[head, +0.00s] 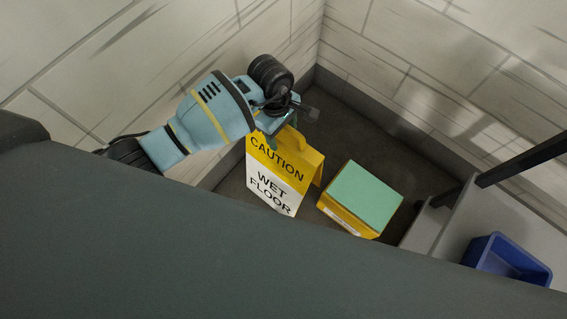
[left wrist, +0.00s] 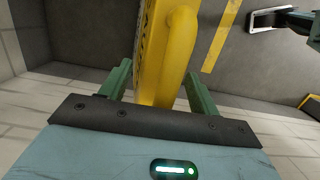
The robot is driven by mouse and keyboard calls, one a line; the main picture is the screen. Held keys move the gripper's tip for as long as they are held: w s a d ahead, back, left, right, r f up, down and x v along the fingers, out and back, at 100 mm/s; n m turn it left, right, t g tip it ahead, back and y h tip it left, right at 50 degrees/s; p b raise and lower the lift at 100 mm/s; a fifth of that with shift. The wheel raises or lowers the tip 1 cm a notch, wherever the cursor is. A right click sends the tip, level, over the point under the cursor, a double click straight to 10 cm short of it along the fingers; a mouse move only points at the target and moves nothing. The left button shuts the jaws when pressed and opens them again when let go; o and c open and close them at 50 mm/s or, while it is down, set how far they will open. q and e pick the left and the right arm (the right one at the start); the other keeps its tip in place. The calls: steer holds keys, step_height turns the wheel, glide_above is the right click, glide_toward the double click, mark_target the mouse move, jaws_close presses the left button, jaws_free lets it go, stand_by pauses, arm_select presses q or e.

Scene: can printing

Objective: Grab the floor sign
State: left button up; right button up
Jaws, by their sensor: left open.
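The yellow and white "CAUTION WET FLOOR" sign (head: 278,180) stands upright on the dark floor near the corner in the head view. My left gripper (head: 288,122) is at the sign's top edge, beside its handle. In the left wrist view the yellow sign (left wrist: 158,55) rises between the two green fingers of my left gripper (left wrist: 158,88). The fingers are spread, with the sign's top and rounded handle between them. Whether either finger touches it is unclear. My right gripper is not in view.
A yellow box with a green top (head: 365,195) stands on the floor just right of the sign. A blue bin (head: 507,260) sits on a grey surface at the lower right, near a black rail (head: 520,160). Brick-patterned walls close off the corner behind.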

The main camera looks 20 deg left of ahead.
arm_select(q)
jaws_close()
stand_by(0.4)
